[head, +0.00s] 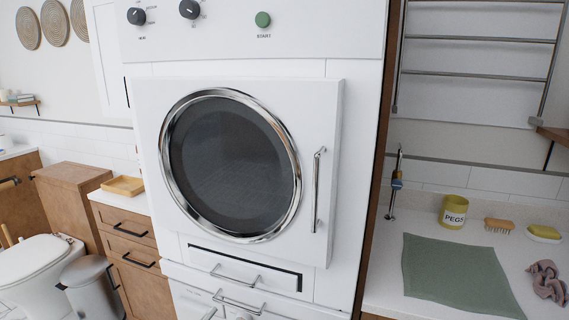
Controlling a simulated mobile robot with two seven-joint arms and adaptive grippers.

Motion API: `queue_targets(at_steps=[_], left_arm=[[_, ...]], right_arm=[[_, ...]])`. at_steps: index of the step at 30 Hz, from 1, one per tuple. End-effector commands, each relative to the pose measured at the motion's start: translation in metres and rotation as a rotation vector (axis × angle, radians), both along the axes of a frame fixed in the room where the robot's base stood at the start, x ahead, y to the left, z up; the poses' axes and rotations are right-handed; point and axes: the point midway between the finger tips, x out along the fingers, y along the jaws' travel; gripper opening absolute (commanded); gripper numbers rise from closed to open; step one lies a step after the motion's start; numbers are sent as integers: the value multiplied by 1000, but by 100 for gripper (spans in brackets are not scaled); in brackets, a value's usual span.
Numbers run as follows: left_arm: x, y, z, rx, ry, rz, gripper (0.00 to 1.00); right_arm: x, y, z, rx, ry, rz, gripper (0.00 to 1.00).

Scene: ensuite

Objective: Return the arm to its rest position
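Neither of my grippers nor any part of my arms shows in the head view. A tall white dryer (341,45) stands straight ahead. Its square door (160,105) has a round dark window (235,165) with a chrome ring and a vertical bar handle (318,190) on the right. The door panel stands out from the front; I cannot tell whether it is fully latched. A green button (263,19) and two dark knobs are on the panel above.
On the right, a white counter (390,270) holds a green mat (455,275), a yellow PEGS pot (453,211), a brush (498,226), a sponge (543,233) and a crumpled cloth (547,281). On the left are a toilet (38,262), a bin (90,285) and wooden drawers (128,230).

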Motion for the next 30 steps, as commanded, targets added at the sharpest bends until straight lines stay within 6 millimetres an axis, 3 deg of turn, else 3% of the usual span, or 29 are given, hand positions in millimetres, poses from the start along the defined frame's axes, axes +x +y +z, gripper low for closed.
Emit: queue_targets(at_steps=[1,6,9,12,18,30], left_arm=[[-18,8,-34,-64,107,37,42],[-82,31,-128,-258,419,161,42],[-122,40,-170,-349,567,229,42],[-154,45,-198,-414,672,281,42],[-184,50,-221,-472,763,331,42],[-184,50,-222,-472,765,332,42]], right_arm=[[0,0,0,0,0,0,40],[0,0,0,0,0,0,40],[0,0,0,0,0,0,40],[0,0,0,-1,0,1,40],[0,0,0,-1,0,1,40],[0,0,0,0,0,0,40]])
